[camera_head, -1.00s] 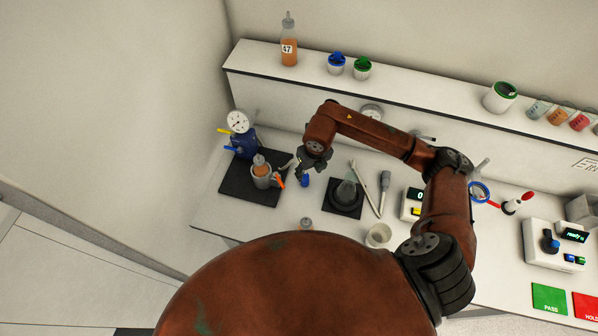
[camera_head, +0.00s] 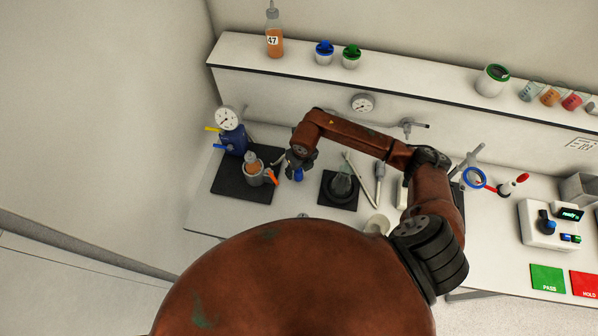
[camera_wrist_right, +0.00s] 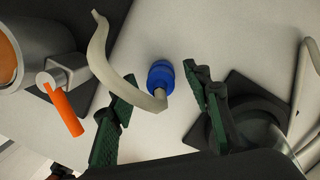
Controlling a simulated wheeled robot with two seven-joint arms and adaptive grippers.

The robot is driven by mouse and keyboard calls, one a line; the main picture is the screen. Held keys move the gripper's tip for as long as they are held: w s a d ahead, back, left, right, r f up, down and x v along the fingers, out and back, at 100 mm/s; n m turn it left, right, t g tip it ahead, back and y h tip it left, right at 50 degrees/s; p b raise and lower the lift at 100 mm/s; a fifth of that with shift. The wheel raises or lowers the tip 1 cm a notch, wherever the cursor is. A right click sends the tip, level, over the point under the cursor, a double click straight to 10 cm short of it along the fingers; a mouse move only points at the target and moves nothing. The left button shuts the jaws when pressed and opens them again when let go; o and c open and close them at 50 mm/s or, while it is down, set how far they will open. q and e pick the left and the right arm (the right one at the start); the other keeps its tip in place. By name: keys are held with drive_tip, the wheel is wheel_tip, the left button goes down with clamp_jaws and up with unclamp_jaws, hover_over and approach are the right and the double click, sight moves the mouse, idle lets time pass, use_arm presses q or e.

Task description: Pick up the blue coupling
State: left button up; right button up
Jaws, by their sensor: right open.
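The blue coupling (camera_wrist_right: 160,72) is a short ribbed blue piece at the end of a pale curved hose (camera_wrist_right: 130,85). In the right wrist view it shows between the fingertips of my right gripper (camera_wrist_right: 159,84), with a gap on both sides. The gripper is open and empty. In the head view my right gripper (camera_head: 298,163) is over the bench, right above the blue coupling (camera_head: 298,174), and partly hides it. I cannot tell the exact height left between them. My left gripper is not in view.
To the right, a glass flask (camera_head: 342,183) stands on a dark square. A blue gauge device (camera_head: 233,140) is behind the cup. The shelf edge runs behind.

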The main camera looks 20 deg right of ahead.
drive_tip(key=shift+f, duration=0.35)
drive_tip(key=shift+c, duration=0.4)
clamp_jaws()
drive_tip(key=shift+r, duration=0.1)
